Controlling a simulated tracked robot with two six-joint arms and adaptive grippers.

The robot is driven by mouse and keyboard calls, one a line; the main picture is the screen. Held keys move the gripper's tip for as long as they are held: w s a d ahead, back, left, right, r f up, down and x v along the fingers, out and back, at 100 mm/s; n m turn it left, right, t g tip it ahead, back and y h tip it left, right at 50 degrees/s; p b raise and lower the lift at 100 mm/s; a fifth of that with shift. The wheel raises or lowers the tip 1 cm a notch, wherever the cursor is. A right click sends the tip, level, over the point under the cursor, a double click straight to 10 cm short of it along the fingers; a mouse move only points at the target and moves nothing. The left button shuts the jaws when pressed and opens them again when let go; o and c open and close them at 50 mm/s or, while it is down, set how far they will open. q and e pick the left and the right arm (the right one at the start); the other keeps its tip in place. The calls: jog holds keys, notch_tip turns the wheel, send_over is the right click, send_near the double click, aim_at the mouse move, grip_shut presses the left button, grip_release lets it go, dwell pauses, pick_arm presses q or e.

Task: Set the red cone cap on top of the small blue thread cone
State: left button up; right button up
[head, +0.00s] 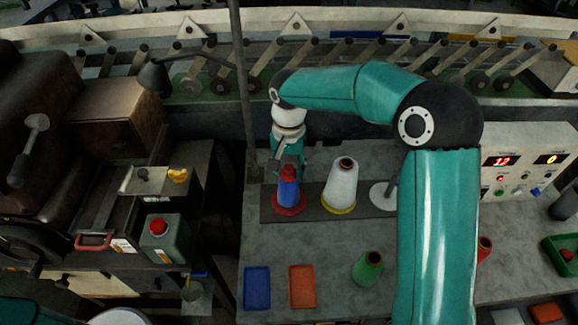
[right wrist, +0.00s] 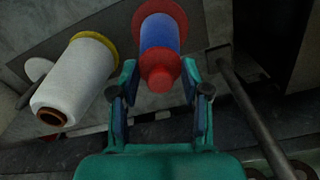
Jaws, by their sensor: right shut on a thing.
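The small blue thread cone (head: 288,195) stands upright on a red base on the dark strip of the table; it also shows in the right wrist view (right wrist: 158,34). The red cone cap (head: 288,173) is at the top of the blue cone, in line with it; it also shows in the right wrist view (right wrist: 160,72). Whether it rests on the cone or hovers just above, I cannot tell. My right gripper (head: 288,164) points down from above and is shut on the red cap, one finger on each side. My left gripper is not in view.
A white thread cone (head: 341,186) on a yellow base stands close to the right of the blue cone. A green cone (head: 367,268), a blue tray (head: 257,288) and an orange tray (head: 302,287) are nearer. A thin post (head: 244,90) rises left of the gripper.

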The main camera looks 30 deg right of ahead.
jog(key=shift+f, duration=0.2)
jog(key=o, duration=0.9)
jog(key=shift+r, duration=0.15)
notch_tip(320, 180, up, 12)
jog(key=shift+f, duration=0.15)
